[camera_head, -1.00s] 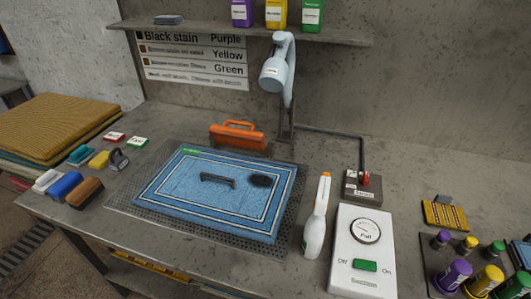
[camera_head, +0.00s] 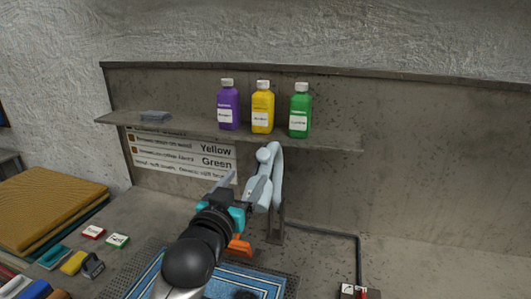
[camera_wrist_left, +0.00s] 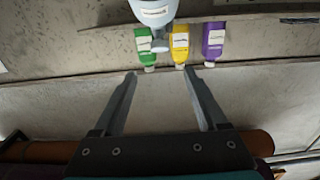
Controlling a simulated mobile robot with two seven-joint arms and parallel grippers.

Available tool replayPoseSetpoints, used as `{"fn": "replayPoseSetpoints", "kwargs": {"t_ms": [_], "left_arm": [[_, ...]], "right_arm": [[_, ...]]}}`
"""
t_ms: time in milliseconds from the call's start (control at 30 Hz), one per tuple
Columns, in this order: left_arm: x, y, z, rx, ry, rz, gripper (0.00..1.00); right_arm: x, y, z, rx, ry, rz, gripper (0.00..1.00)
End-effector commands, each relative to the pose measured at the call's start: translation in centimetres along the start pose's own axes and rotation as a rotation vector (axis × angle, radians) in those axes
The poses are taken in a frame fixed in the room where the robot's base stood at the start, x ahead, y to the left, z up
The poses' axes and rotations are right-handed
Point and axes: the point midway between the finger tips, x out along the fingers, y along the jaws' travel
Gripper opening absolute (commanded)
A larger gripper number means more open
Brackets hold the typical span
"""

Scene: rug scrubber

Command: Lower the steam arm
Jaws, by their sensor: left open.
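The steam arm (camera_head: 276,177), pale blue-grey and curved, stands raised on a dark post behind the rug, below the shelf. Its rounded head also shows at the top of the left wrist view (camera_wrist_left: 152,12). My left gripper (camera_head: 241,183) comes up from the bottom, just left of the steam arm's head in the head view. In the left wrist view its two fingers (camera_wrist_left: 162,73) are wide apart with nothing between them; the head is beyond the tips. Whether a finger touches the head is unclear. The blue rug (camera_head: 262,279) is mostly hidden behind my left arm.
A shelf (camera_head: 335,141) above holds purple (camera_head: 228,107), yellow (camera_head: 262,109) and green (camera_head: 300,112) bottles. An orange object (camera_head: 239,249) is partly hidden by my arm. A dark pipe (camera_head: 325,233) runs right of the post. Small brushes and sponges lie at the lower left.

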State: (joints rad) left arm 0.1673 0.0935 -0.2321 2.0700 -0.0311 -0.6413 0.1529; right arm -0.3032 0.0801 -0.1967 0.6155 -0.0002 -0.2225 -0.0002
Motion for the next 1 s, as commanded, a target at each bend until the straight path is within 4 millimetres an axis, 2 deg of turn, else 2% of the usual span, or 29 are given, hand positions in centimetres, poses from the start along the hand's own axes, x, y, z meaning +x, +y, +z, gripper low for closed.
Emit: {"fn": "replayPoseSetpoints", "kwargs": {"t_ms": [133, 267, 500, 1000], "left_arm": [[2.0, 0.0, -0.1, -0.001, -0.001, 0.0, 0.75], [3.9, 0.0, -0.1, 0.0, -0.002, 0.0, 0.75], [7.0, 0.0, 0.0, -0.001, -0.003, 0.0, 0.75], [12.6, 0.0, 0.1, -0.001, -0.003, 0.0, 0.75]], "right_arm": [[-0.3, -0.2, 0.8, -0.001, -0.014, -0.002, 0.5], [-0.5, -0.1, 0.6, -0.001, -0.009, -0.002, 0.5], [-0.8, 0.1, -1.1, -0.003, 0.018, 0.0, 0.5], [-1.1, 0.0, -0.9, -0.004, 0.015, -0.001, 0.5]]}}
